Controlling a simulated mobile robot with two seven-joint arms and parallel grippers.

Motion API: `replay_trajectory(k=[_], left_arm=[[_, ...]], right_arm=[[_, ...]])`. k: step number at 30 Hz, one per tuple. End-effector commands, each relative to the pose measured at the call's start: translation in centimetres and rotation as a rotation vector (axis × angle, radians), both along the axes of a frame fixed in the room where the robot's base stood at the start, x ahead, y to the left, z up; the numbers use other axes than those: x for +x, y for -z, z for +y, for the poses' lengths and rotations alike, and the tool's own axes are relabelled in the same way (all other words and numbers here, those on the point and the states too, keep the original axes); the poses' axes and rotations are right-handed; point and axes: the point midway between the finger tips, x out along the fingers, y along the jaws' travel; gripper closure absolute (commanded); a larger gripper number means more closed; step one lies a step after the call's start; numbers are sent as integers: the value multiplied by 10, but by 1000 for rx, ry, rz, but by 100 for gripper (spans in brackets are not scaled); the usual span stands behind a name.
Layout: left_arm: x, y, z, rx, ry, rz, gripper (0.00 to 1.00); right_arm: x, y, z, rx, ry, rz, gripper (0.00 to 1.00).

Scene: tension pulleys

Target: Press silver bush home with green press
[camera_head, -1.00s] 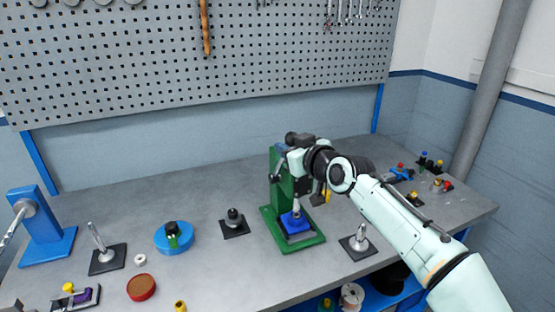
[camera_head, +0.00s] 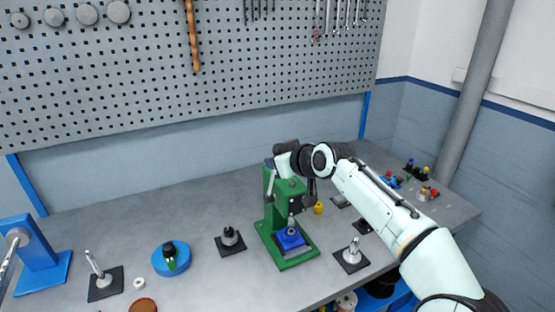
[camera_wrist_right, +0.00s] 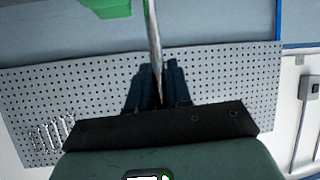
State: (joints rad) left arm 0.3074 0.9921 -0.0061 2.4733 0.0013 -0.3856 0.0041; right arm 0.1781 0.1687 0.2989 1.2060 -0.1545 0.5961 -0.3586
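The green press (camera_head: 270,212) stands on the table in the middle of the head view. A blue block (camera_head: 289,240) sits on its base under the ram. A small grey-silver part, which looks like the silver bush (camera_head: 292,231), shows on top of the block; how deep it sits I cannot tell. My right gripper (camera_wrist_right: 158,85) is at the top of the press, with its fingers closed around a thin silver rod, the press lever (camera_wrist_right: 153,35). In the head view my wrist hides most of the fingers. My left gripper is not in view.
A black-based silver post (camera_head: 352,256) stands right of the press, and a dark part on a black plate (camera_head: 231,241) stands left of it. Further left are a blue round holder (camera_head: 171,260) and a blue stand (camera_head: 38,262). Small coloured parts lie at the back right.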

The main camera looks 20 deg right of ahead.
Motion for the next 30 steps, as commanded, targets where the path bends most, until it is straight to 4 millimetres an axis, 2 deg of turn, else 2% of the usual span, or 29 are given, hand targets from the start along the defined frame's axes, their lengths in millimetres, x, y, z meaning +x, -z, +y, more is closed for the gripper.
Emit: replay_trajectory(k=[1,2,10,14,17,24,30], left_arm=[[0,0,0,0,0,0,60],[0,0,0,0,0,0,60],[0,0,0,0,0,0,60],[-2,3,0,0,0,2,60],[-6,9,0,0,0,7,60],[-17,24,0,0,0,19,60],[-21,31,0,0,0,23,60]], right_arm=[[1,-5,1,3,0,-15,68],[1,-6,1,3,0,-15,61],[0,-4,0,2,1,-11,61],[-7,-6,-2,2,2,-10,61],[-20,-12,-4,2,3,-11,61],[-68,-36,-13,0,4,-12,61],[-100,-54,-19,2,2,-13,61]])
